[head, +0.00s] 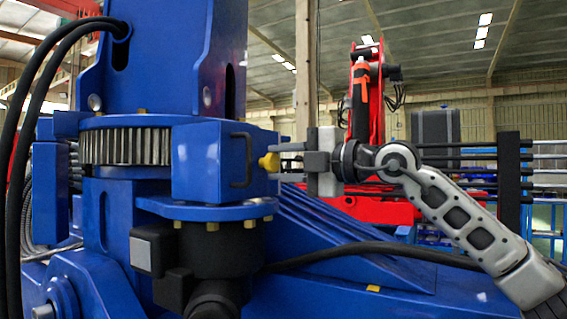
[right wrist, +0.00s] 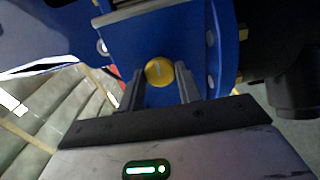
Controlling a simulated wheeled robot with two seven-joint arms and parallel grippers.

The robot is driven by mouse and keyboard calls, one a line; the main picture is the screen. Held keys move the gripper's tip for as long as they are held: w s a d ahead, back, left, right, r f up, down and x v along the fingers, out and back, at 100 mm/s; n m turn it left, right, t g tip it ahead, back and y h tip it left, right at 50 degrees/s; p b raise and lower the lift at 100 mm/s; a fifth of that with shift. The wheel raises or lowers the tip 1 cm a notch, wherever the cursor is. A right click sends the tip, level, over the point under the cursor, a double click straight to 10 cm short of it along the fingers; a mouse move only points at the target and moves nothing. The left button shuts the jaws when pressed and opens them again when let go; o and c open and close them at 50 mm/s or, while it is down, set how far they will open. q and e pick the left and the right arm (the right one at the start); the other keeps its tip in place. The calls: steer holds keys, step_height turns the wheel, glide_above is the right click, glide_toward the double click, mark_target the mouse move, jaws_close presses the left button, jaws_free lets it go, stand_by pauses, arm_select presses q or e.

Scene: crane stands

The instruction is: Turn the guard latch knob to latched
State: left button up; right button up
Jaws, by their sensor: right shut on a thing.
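The yellow guard latch knob (head: 269,162) sticks out from the right side of a blue box-shaped guard (head: 205,150) with a dark handle on its front. My right gripper (head: 284,161) reaches it from the right, with its fingers at the knob. In the right wrist view the round knob (right wrist: 159,71) shows between the two fingertips of my gripper (right wrist: 160,88), against a blue face. A faint pale mark lies across the knob; which setting it shows I cannot tell. The right gripper is shut on the knob. My left gripper is not in view.
A large toothed ring (head: 125,146) lies left of the guard under a blue column. A dark motor (head: 210,255) hangs below. A black cable (head: 350,250) runs across the blue base at lower right. A red robot arm (head: 367,95) stands behind my right arm.

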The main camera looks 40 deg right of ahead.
stand_by(0.3)
steer(key=o, duration=1)
steer(key=shift+c, duration=0.2)
steer(key=shift+s+d+f+b, duration=0.2)
steer(key=shift+s+b, duration=0.2)
steer(key=shift+b, duration=0.2)
arm_select(q)
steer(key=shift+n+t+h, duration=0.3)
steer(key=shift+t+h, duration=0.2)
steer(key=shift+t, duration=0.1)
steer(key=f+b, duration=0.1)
steer(key=b, duration=0.2)
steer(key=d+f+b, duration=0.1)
steer(key=b, duration=0.2)
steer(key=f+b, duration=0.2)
steer(key=b, duration=0.1)
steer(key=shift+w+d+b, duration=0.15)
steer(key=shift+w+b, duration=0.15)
steer(key=shift+b, duration=0.1)
arm_select(e)
steer(key=v, duration=1.5)
steer(key=shift+r, duration=0.25)
